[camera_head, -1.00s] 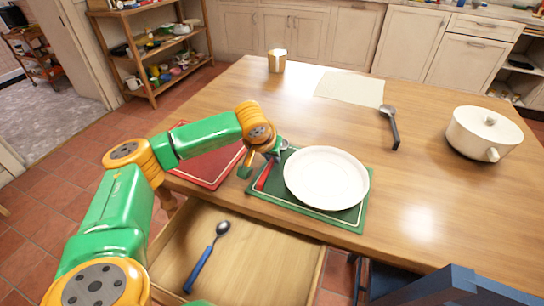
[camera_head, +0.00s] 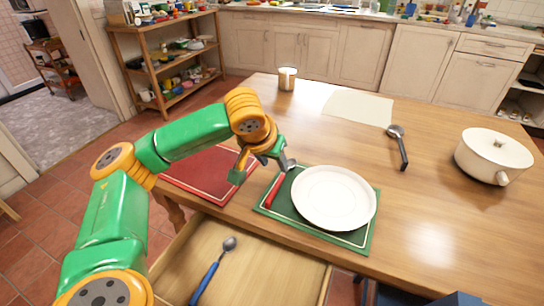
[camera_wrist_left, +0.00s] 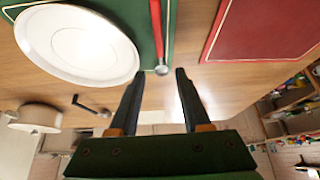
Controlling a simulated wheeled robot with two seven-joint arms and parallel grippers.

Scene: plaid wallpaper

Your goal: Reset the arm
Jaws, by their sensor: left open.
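My left gripper (camera_head: 260,165) is open and empty, above the table's front edge between the red mat (camera_head: 208,172) and the green mat (camera_head: 360,240). In the left wrist view the open fingers (camera_wrist_left: 156,98) have nothing between them. A red-handled spoon (camera_head: 274,190) lies on the green mat, left of the white plate (camera_head: 334,198). The spoon (camera_wrist_left: 157,30) and plate (camera_wrist_left: 80,45) also show in the left wrist view, apart from the fingers. My right gripper is out of view.
An open drawer (camera_head: 262,262) below the table edge holds a blue-handled spoon (camera_head: 210,275). On the table are a white pot (camera_head: 492,155), a dark-handled ladle (camera_head: 400,145), a cup (camera_head: 287,78) and a pale sheet (camera_head: 358,106). The table centre is clear.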

